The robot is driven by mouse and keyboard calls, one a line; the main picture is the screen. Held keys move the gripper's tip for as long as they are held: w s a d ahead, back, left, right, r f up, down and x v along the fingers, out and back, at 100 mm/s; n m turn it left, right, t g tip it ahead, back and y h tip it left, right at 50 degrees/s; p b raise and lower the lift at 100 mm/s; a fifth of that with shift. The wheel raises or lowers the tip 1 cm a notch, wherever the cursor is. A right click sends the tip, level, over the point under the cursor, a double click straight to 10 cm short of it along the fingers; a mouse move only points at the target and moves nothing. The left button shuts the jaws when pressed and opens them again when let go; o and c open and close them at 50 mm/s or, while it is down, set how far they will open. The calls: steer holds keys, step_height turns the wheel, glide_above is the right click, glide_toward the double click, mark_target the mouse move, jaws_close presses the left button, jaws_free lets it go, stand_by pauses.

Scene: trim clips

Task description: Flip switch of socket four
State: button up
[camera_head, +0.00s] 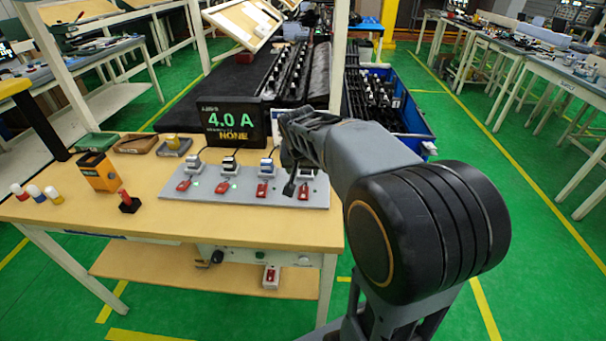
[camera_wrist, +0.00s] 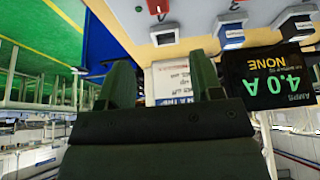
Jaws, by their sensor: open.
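A grey strip (camera_head: 240,194) on the wooden table carries a row of sockets with plugs and red switches. The switch at the right end (camera_head: 303,192) is the fourth from the left; a red switch also shows at the top edge of the wrist view (camera_wrist: 156,6), near a pale plug (camera_wrist: 165,36). My gripper (camera_head: 291,183) hangs over the right end of the strip, close to the fourth socket and partly covering it. In the wrist view my gripper (camera_wrist: 163,75) has its fingers wide apart with nothing held between them. Contact with the switch cannot be told.
A dark display (camera_head: 233,123) behind the strip reads 4.0 A and NONE. An orange box (camera_head: 97,172), a red-knobbed black piece (camera_head: 128,203) and small trays stand to the left. A blue crate (camera_head: 412,110) stands behind my arm. The table's front middle is clear.

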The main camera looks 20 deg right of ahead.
steer(key=shift+s+a+r, duration=0.2)
steer(key=shift+s+r, duration=0.1)
steer(key=shift+r, duration=0.35)
